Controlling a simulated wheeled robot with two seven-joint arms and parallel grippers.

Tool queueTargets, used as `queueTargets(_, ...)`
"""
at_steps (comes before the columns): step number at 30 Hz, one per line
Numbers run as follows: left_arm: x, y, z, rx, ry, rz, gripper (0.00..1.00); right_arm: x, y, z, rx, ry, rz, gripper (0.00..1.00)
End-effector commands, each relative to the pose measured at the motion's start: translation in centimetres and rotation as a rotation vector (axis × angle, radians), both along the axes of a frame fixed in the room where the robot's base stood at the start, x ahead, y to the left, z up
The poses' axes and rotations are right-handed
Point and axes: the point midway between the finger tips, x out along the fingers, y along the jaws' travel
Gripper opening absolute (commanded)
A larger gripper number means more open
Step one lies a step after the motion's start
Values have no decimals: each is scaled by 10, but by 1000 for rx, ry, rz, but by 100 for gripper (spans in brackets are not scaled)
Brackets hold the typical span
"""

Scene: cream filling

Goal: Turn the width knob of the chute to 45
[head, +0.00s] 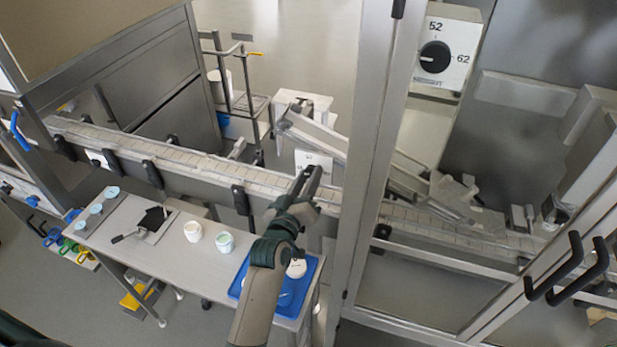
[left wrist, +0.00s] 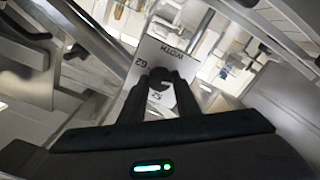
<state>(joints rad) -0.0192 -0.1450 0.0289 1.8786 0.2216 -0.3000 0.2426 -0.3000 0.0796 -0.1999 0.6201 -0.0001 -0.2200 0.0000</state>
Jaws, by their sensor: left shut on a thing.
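The width knob (left wrist: 160,77) is a dark round knob on a white plate (left wrist: 152,52) marked WIDTH, 62 and 52, seen tilted in the left wrist view. My left gripper (left wrist: 161,82) has its two dark fingers on either side of the knob and is shut on it. The fingers hide part of the knob, and I cannot read its setting. In the head view my left gripper (head: 309,178) reaches up to a small white plate (head: 313,160) beside the conveyor, below the slanted metal chute (head: 318,133). My right gripper is not in view.
A black knob (head: 434,57) on a white box marked 52 and 62 is at upper right, behind a metal frame post (head: 372,150). The conveyor (head: 200,160) runs across. A table (head: 170,240) below holds cups and a blue tray (head: 314,268).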

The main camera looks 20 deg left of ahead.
Motion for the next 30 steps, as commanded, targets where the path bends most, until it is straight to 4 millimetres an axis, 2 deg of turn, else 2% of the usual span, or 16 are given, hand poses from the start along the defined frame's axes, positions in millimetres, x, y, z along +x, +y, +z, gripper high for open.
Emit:
queueTargets(10,0,0,-2,-6,4,-1,7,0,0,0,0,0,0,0)
queueTargets(11,0,0,-2,-5,4,-1,36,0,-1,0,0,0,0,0)
queueTargets(12,0,0,-2,-5,4,-1,46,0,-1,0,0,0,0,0)
queueTargets(13,0,0,-2,-5,4,-1,48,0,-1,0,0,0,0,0)
queueTargets(23,-1,0,-1,-4,1,-1,48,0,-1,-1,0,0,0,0)
queueTargets(30,-15,0,-3,-4,2,0,48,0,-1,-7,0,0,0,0)
